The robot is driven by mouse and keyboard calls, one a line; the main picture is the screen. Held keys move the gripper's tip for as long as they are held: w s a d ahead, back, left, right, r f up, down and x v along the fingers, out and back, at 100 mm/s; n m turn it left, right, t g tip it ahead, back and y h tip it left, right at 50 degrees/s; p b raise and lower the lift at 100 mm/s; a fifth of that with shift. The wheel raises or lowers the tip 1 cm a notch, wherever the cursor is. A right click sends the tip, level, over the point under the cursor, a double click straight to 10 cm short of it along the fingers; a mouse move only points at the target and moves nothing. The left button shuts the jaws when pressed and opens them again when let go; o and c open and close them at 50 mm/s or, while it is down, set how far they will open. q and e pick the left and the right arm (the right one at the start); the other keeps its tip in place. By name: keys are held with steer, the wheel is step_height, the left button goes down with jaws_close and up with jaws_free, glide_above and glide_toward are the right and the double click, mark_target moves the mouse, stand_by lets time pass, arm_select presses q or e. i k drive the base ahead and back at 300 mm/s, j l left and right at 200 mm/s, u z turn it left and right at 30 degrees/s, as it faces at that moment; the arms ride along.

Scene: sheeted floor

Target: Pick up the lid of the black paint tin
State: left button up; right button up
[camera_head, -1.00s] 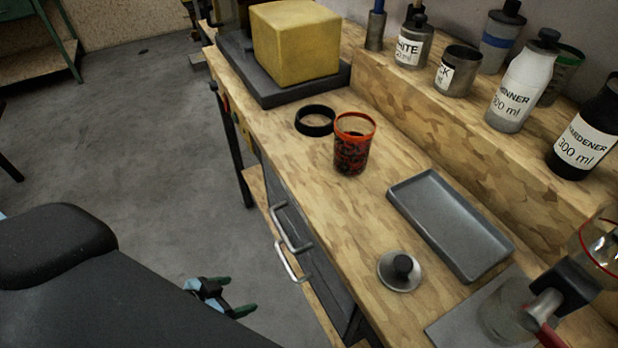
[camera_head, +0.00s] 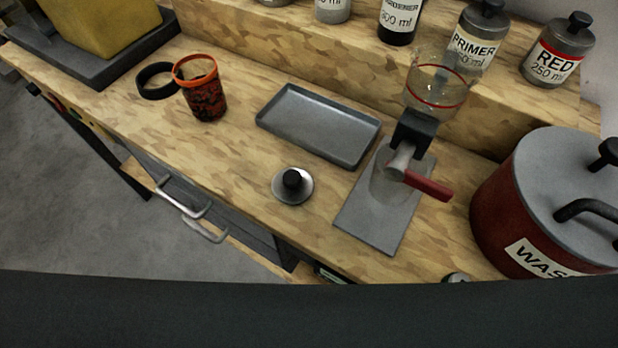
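A loose round grey metal lid with a black knob (camera_head: 292,186) lies flat on the wooden bench, left of the grey plate and in front of the tray. The black paint tin cannot be made out now; in the earlier view an open tin with a label ending in "CK" stands on the shelf. A small dark green piece, apparently of my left gripper (camera_head: 331,273), shows at the bench's front edge, below the lid and apart from it. A small piece that may be my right gripper (camera_head: 457,278) shows farther right. Both are mostly hidden behind my own dark body.
A grey tray (camera_head: 262,121) lies behind the lid. A dispenser with a red handle (camera_head: 428,186) stands on a grey plate (camera_head: 375,238). A red pot (camera_head: 500,215) is at right. A stained orange-rimmed cup (camera_head: 207,100) and black ring (camera_head: 141,84) are at left.

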mark_target(291, 184)
steer(key=j+z, duration=0.4)
steer(key=k+j+z, duration=0.1)
steer(key=j+z, duration=0.15)
steer(key=z, duration=0.2)
steer(key=k+j, duration=0.15)
steer(key=j, duration=0.2)
steer(key=k+j+z, duration=0.1)
steer(key=j, duration=0.25)
steer(key=k+j+z, duration=0.1)
steer(key=k+j, duration=0.3)
steer(key=j, duration=0.3)
